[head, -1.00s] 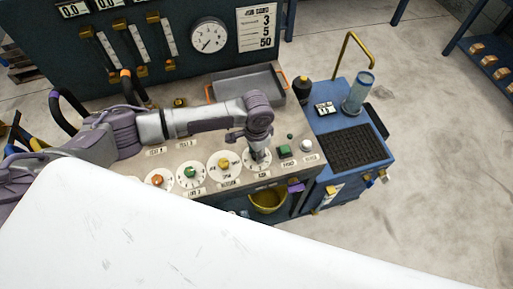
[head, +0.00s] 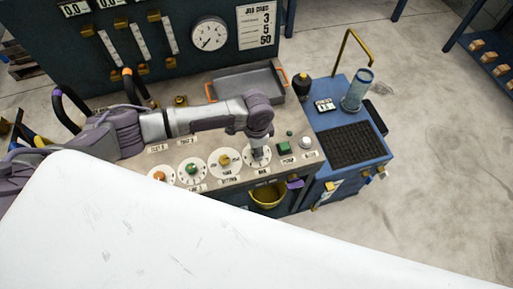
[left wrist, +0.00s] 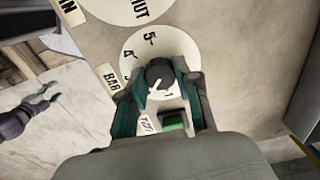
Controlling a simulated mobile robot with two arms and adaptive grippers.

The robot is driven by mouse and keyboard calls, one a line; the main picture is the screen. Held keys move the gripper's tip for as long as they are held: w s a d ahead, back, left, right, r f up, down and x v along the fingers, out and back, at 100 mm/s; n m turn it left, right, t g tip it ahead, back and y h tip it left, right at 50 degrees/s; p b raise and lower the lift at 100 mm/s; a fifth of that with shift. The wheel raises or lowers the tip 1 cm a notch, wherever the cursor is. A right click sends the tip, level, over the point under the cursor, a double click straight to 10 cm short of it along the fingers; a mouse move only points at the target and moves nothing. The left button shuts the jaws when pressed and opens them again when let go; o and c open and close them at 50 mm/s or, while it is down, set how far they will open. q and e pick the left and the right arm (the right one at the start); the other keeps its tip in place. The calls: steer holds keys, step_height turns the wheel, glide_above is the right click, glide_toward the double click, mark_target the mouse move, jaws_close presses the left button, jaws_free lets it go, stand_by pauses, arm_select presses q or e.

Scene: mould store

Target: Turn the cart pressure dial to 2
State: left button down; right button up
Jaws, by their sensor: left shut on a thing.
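The pressure dial (head: 257,160) is a round white plate on the console top, rightmost in a row of dials. In the left wrist view its plate (left wrist: 158,50) shows the numbers 5, 4 and 1 and a BAR label. Its black knob (left wrist: 160,73) carries a white pointer line, directed toward the lower left of that view, away from the 5. My left gripper (left wrist: 157,84) is shut on the knob, one finger on each side. In the head view the gripper (head: 258,152) comes down over the dial and hides the knob. The fingers cover part of the scale.
Other dials with yellow (head: 224,160), green (head: 192,169) and orange (head: 159,176) knobs stand left of it. A green button (head: 284,148) sits close on the right. A blue cart (head: 325,172) adjoins.

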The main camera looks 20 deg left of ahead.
arm_select(q)
steer(key=c, duration=0.8)
jaws_free()
steer(key=shift+r, duration=0.15)
step_height(320, 180, up, 12)
steer(key=shift+f, duration=0.2)
